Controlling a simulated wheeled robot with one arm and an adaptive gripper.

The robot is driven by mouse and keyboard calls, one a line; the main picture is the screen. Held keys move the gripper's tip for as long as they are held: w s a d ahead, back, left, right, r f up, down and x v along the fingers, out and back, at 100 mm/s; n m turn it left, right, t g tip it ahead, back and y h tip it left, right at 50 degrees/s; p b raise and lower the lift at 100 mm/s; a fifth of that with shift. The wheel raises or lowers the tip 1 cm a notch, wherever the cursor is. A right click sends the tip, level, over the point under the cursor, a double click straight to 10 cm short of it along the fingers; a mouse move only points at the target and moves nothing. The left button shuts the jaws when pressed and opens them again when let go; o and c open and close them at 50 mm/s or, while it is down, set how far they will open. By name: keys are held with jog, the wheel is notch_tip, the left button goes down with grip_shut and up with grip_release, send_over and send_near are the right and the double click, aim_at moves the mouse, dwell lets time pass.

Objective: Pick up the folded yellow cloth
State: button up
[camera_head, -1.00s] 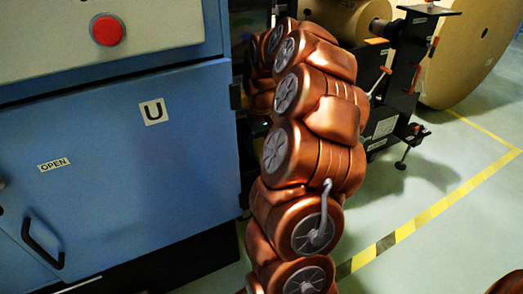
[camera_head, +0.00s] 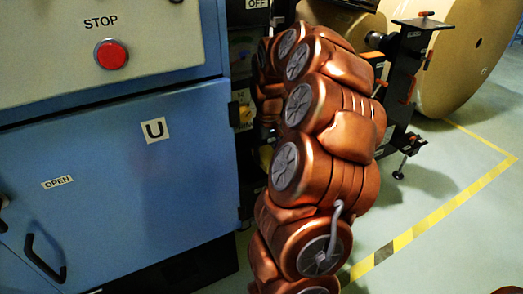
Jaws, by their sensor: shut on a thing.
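I cannot make out the folded yellow cloth. My own copper-coloured arm fills the middle of the head view and reaches away beside the blue machine. Its far end is hidden behind its own links, so my gripper and anything in it are not visible. A small yellowish patch (camera_head: 266,156) shows between the arm and the machine's edge, too small to tell what it is.
The blue cabinet (camera_head: 105,190) with a red stop button (camera_head: 111,54) and door handle (camera_head: 43,258) stands close on the left. A black stand (camera_head: 408,90) and large kraft roll (camera_head: 470,55) are behind right. Open floor (camera_head: 470,240) lies right.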

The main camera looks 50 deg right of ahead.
jog(key=s+r+p, duration=0.1)
jog(key=s+p, duration=0.1)
jog(key=s, duration=1.1)
jog(key=shift+d, duration=0.45)
jog(key=o, duration=0.5)
jog(key=c, duration=0.4)
jog(key=shift+s, duration=0.1)
